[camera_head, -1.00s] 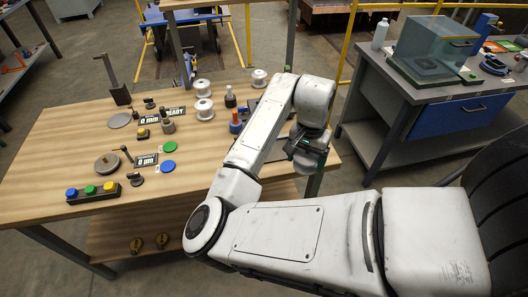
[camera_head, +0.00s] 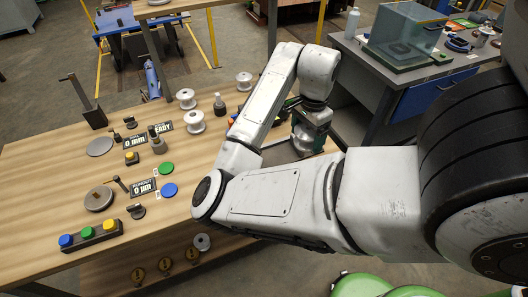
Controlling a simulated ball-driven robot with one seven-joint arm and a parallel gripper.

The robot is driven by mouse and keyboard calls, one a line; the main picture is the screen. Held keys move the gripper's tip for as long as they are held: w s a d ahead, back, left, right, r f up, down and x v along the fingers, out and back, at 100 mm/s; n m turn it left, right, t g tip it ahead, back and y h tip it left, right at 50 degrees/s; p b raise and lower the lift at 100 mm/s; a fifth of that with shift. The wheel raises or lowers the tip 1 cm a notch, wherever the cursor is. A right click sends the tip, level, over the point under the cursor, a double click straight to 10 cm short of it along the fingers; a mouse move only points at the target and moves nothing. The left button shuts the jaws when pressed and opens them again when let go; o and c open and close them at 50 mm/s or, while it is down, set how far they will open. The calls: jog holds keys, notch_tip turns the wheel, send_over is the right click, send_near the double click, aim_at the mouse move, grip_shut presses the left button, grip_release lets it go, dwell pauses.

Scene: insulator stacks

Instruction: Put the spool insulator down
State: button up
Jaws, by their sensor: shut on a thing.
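My gripper (camera_head: 312,128) hangs at the right end of the wooden table (camera_head: 60,165), seen from behind my arm. It is shut on a pale grey spool insulator (camera_head: 304,143), partly hidden by the gripper. The held spool appears over or beside a dark-edged flat area (camera_head: 277,153) at the table's right end; I cannot tell whether it touches it. Three white spool insulators stand upright on the table: one at the back (camera_head: 244,82), one left of it (camera_head: 185,98) and one nearer (camera_head: 195,122).
A button box (camera_head: 91,236), discs (camera_head: 98,198) and display plates (camera_head: 143,188) fill the left and middle of the table. A grey bench (camera_head: 365,60) with a glass box (camera_head: 408,38) stands beyond the right end. Several small parts lie on the lower shelf (camera_head: 225,262).

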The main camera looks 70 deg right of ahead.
jog(key=w+f, duration=0.3)
jog(key=w, duration=0.3)
send_over(268, 160)
jog(key=f, duration=0.5)
jog(key=shift+s+d+f+p, duration=0.1)
jog(key=shift+d+f+p, duration=0.1)
jog(key=shift+p, duration=0.15)
notch_tip(268, 160, down, 3)
jog(key=shift+r+p, duration=0.1)
jog(key=shift+p, duration=0.3)
jog(key=shift+f, duration=0.3)
jog(key=shift+f, duration=0.1)
jog(key=shift+f, duration=0.35)
jog(key=shift+f+b, duration=0.15)
jog(key=shift+b, duration=0.15)
jog(key=o, duration=1.2)
jog(key=shift+a+f, duration=0.1)
jog(key=shift+o, duration=0.2)
